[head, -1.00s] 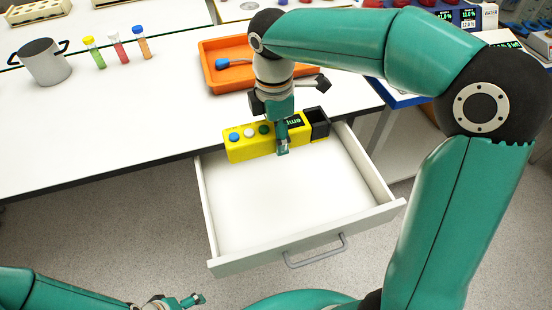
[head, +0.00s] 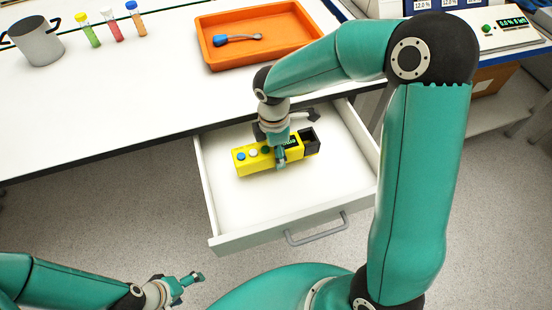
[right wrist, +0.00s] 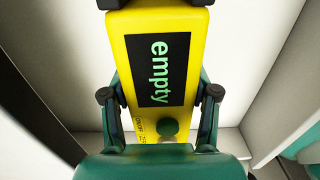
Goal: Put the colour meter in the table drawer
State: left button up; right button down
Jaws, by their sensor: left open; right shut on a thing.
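The yellow colour meter (head: 247,160) has a black end, coloured buttons and a dark screen, which reads "empty" in the right wrist view (right wrist: 184,95). My right gripper (head: 280,163) is shut on the meter, one finger on each side of its body. The meter is inside the outline of the open table drawer (head: 250,210), towards its back; I cannot tell whether it touches the drawer floor. The drawer is white with a grey handle (head: 318,229). My left gripper (head: 193,284) is open and empty at the lower left, away from the drawer.
The white table top (head: 110,90) lies behind the drawer. On it are an orange tray (head: 209,52) with a blue-ended tool, a grey pot (head: 38,42) and several capped tubes (head: 113,26). The front part of the drawer is bare.

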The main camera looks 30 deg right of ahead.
jog(key=shift+f, duration=2)
jog(key=shift+c, duration=1.4)
grip_release()
jog(key=r, duration=1.2)
jog(key=shift+w+a, duration=0.1)
jog(key=shift+a, duration=0.1)
